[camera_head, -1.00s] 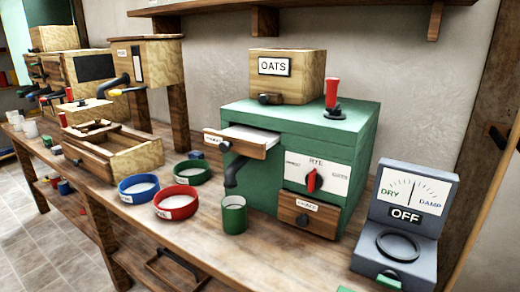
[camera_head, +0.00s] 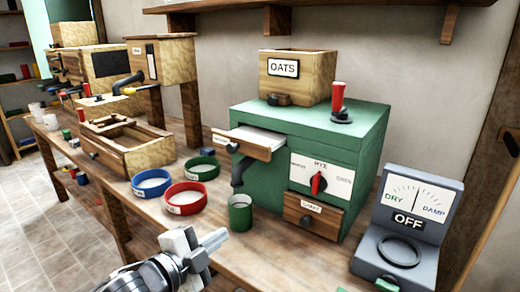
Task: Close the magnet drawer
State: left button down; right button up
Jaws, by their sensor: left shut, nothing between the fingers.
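The green mill (camera_head: 310,129) stands on the wooden bench. A wooden drawer (camera_head: 252,145) with a pale tray inside sticks out of its upper left front, with a dark knob and a small white label too small to read. A second wooden drawer (camera_head: 318,217) at the lower front looks pushed in; its label is also unclear. Either label could be the magnet one; only the upper drawer is clearly open. My left gripper (camera_head: 221,238) is shut and empty, low in front of the bench, below and apart from the upper drawer. My right gripper is not in view.
A green cup (camera_head: 240,213) stands below the spout. A grey damp meter (camera_head: 408,222) stands right. An oats box (camera_head: 297,78) sits on the mill. A wooden tray (camera_head: 138,153) lies farther left.

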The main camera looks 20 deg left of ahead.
pick_arm(q)
jog(key=w+a+r+m+t, duration=0.1)
jog(key=w+r+m, duration=0.15)
jog(key=r, duration=0.25)
jog(key=w+a+r+m, duration=0.1)
jog(key=a+r+m, duration=0.15)
jog(key=r, duration=0.35)
jog(key=p, duration=0.3)
send_near(259, 152)
jog(key=shift+m+h, duration=0.3)
jog(key=shift+h, duration=0.1)
jog(key=x, duration=0.5)
jog(key=shift+w+f, duration=0.1)
jog(key=shift+w, duration=0.25)
jog(key=shift+w+d+f, duration=0.1)
jog(key=shift+w+d, duration=0.05)
jog(key=shift+w, duration=0.4)
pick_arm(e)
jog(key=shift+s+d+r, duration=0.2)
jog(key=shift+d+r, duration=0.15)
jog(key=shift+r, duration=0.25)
